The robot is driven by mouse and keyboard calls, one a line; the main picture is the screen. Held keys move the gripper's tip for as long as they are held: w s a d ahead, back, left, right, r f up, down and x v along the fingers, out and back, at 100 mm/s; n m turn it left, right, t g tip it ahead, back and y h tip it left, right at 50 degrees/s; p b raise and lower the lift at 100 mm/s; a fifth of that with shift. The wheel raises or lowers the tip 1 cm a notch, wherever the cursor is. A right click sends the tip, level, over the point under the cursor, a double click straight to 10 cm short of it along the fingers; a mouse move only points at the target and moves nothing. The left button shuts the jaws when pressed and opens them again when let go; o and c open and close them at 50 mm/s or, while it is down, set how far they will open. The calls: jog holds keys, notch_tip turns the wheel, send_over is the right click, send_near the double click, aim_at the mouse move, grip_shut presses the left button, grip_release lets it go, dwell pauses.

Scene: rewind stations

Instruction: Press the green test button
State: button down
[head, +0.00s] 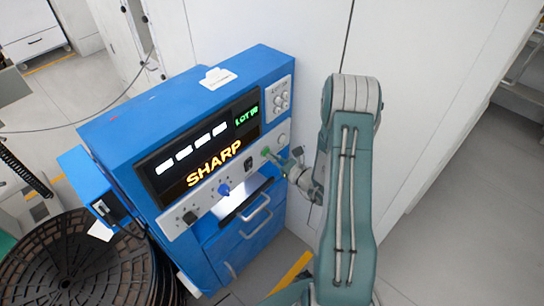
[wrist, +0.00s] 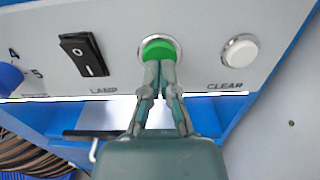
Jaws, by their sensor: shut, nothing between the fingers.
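The green test button (wrist: 159,48) has a light ring and sits on the grey panel of the blue machine (head: 122,142). It also shows in the head view (head: 265,151), at the panel's right part. My gripper (wrist: 158,66) is shut and empty, its fingertips together in front of the button's lower part, hiding that part and its label. In the head view my gripper (head: 279,160) comes from the right, fingertips right at the button. I cannot tell whether they touch it or whether it is pushed in.
A white CLEAR button (wrist: 240,50) is right of the green one, and a black LAMP rocker switch (wrist: 83,54) is left. A blue knob (head: 224,189) is further left. A lit display reads SHARP (head: 214,163). A dark round basket (head: 75,265) stands at lower left.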

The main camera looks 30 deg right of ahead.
jog(key=shift+w, duration=0.25)
